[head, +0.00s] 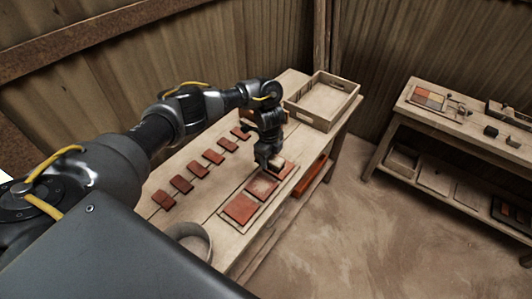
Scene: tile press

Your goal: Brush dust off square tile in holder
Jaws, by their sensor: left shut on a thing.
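The holder (222,219) is a long pale wooden tray near the table's front edge, with square red-brown tiles in a row. The middle tile (262,187) has a pale dusty patch on its face; the near tile (240,209) looks plain red. My left gripper (270,164) points down over the far part of the holder, just beyond the dusty tile. It is shut on a small pale thing, probably the brush (277,162), mostly hidden by the fingers. I cannot tell whether it touches a tile. My right gripper is out of view.
Several small red tiles (199,171) lie in a row along the table's back side. An empty wooden crate (352,104) stands at the far end. A round grey container (187,241) is at the near end. A second bench (465,133) stands at the right, across open floor.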

